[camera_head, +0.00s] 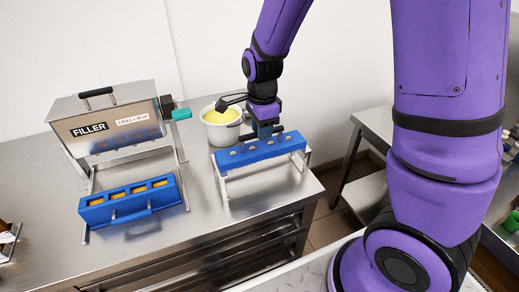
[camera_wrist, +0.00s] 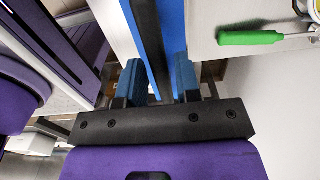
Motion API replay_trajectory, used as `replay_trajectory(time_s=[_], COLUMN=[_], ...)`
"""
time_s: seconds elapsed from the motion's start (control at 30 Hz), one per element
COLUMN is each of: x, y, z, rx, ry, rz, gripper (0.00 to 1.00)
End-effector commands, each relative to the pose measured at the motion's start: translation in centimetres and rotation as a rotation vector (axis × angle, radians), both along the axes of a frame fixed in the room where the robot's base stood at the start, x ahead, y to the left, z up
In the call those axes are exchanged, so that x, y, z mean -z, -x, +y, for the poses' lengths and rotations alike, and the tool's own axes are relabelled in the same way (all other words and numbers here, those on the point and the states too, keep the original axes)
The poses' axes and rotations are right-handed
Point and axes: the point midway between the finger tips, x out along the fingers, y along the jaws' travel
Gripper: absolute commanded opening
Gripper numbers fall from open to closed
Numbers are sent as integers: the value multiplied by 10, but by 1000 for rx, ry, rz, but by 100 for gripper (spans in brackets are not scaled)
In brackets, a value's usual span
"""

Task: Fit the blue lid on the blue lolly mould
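The blue lid (camera_head: 240,153) lies on a small metal stand at the right of the steel counter. A row of grey knobs shows along its top. The blue lolly mould (camera_head: 162,196) sits before the filler, uncovered, with orange-yellow filling in its cavities. My gripper (camera_head: 265,131) is down at the lid's top, right of its middle. In the wrist view, the fingers (camera_wrist: 160,82) stand apart on either side of a dark bar, with the blue lid (camera_wrist: 174,30) beyond it. The fingers look open around the bar; contact at the tips is hidden.
The steel filler (camera_head: 110,122) with a green-handled lever stands behind the mould. A white tub (camera_head: 222,130) of yellow mix stands behind the lid's stand (camera_head: 222,185). Bare counter lies between mould and stand. The counter's right edge is close to the stand.

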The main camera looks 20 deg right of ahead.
Motion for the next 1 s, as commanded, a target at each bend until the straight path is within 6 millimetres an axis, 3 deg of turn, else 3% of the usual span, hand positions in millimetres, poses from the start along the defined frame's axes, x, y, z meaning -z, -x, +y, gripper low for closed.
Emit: replay_trajectory(time_s=[0.03, 0.1, 0.13, 0.37, 1.0], x=[0, 0, 0, -4, -42], y=[0, 0, 0, 0, 0], z=[0, 0, 0, 0, 0], rx=[0, 0, 0, 0, -1], ry=[0, 0, 0, 0, 0], rz=[0, 0, 0, -2, -2], gripper=[19, 3, 0, 0, 0])
